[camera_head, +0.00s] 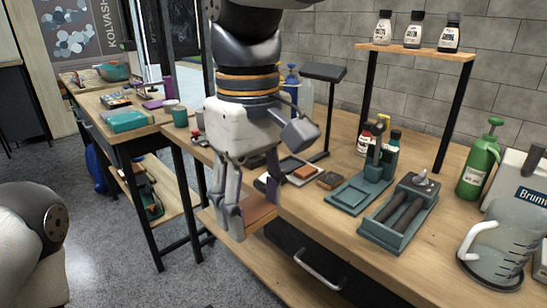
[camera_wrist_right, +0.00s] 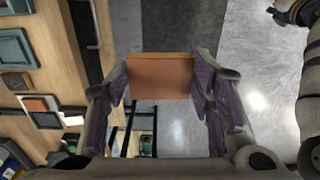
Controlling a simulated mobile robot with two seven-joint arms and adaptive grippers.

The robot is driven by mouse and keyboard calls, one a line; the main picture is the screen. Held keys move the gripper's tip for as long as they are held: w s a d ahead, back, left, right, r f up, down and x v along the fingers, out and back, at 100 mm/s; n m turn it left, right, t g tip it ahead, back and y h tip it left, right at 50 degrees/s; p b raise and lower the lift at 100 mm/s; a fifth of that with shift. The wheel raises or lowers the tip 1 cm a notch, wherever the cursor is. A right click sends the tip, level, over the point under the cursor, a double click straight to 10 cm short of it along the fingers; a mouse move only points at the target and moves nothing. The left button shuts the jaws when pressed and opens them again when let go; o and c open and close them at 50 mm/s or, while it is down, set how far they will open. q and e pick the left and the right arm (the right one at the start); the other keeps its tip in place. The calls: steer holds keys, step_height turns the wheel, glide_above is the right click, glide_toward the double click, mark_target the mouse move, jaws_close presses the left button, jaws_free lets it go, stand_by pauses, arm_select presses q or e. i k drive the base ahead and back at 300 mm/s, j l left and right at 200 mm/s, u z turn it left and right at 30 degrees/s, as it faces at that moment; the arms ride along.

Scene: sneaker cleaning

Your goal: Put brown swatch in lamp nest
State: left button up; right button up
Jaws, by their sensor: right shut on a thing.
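The brown swatch (camera_head: 259,212) is a flat, rectangular brown piece. My right gripper (camera_head: 252,205) is shut on it and holds it in front of the workbench edge. In the right wrist view the brown swatch (camera_wrist_right: 158,77) spans between the two fingers (camera_wrist_right: 160,84), with floor behind it. The dark lamp (camera_head: 323,72) stands on a thin post at the back of the bench. Near its foot lies a dark-edged tray with pale and brown pieces (camera_head: 303,172); I cannot tell which part is the nest.
Right of the lamp are a small brown-topped block (camera_head: 329,180), a teal stand (camera_head: 352,197) and a teal tray with dark rollers (camera_head: 376,237). A green spray bottle (camera_head: 478,168) and clear jug (camera_head: 492,255) stand farther right. A drawer handle (camera_head: 318,270) sticks out below.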

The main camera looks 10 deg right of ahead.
mark_target(289, 165)
steer(key=i, duration=0.95)
